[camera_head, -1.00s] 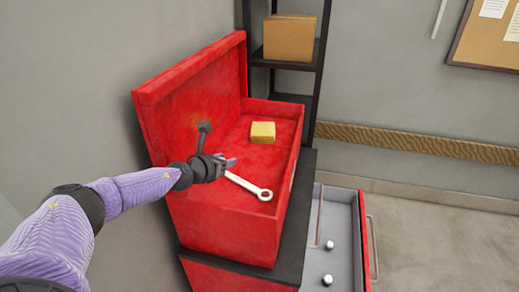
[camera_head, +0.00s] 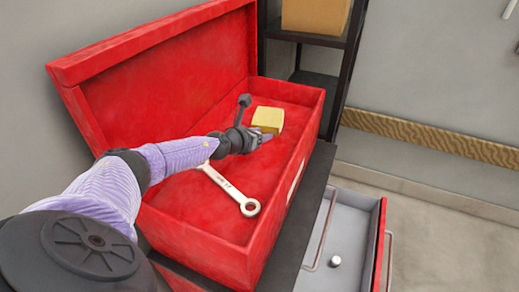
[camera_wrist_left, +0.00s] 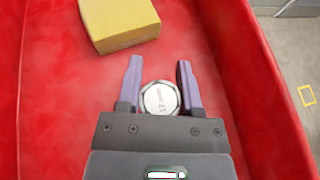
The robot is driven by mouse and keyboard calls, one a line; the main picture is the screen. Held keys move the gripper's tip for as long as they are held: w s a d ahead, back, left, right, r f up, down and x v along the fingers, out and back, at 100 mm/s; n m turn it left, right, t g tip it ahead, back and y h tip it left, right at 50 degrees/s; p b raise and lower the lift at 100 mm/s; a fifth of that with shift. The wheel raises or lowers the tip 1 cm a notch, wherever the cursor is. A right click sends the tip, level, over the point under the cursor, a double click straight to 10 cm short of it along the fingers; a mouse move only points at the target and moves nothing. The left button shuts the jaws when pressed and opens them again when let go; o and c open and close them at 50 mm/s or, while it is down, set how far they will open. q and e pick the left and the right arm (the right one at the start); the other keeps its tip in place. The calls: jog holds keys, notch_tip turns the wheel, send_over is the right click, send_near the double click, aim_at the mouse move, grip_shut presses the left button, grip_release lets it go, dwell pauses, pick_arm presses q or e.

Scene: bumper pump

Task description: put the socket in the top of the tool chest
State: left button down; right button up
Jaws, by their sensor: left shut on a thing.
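The red tool chest (camera_head: 190,205) stands with its lid (camera_head: 165,75) up and its top compartment open. My left gripper (camera_head: 264,137) is inside the top, above the red floor and close to the yellow block. In the left wrist view it is shut on the socket (camera_wrist_left: 160,97), a round silver piece between the two purple fingers (camera_wrist_left: 157,80). In the head view the gripper hides this socket. I cannot tell how high it is above the floor. My right gripper is not in view.
A yellow block (camera_head: 268,119) lies in the top, just beyond the gripper; it also shows in the wrist view (camera_wrist_left: 120,22). A wrench (camera_head: 230,190) lies nearer. An open drawer (camera_head: 350,225) below right holds another silver piece (camera_head: 335,261). A shelf (camera_head: 320,40) stands behind.

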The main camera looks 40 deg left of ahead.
aim_at(260, 153)
pick_arm(q)
notch_tip(260, 153, down, 4)
jog(key=b, duration=0.2)
jog(key=shift+b, duration=0.35)
jog(key=shift+r, duration=0.25)
jog(key=shift+f, duration=0.15)
jog(key=shift+c, duration=1.3)
grip_release()
jog(key=shift+r+p, duration=0.25)
jog(key=shift+p, duration=0.05)
jog(key=p+v, duration=0.2)
jog(key=v, duration=0.9)
jog(key=shift+a+f+b, duration=0.1)
jog(key=shift+a+b, duration=0.05)
jog(key=shift+b, duration=0.15)
jog(key=shift+s+d+r, duration=0.2)
jog(key=shift+s+r, duration=0.1)
jog(key=shift+s, duration=0.1)
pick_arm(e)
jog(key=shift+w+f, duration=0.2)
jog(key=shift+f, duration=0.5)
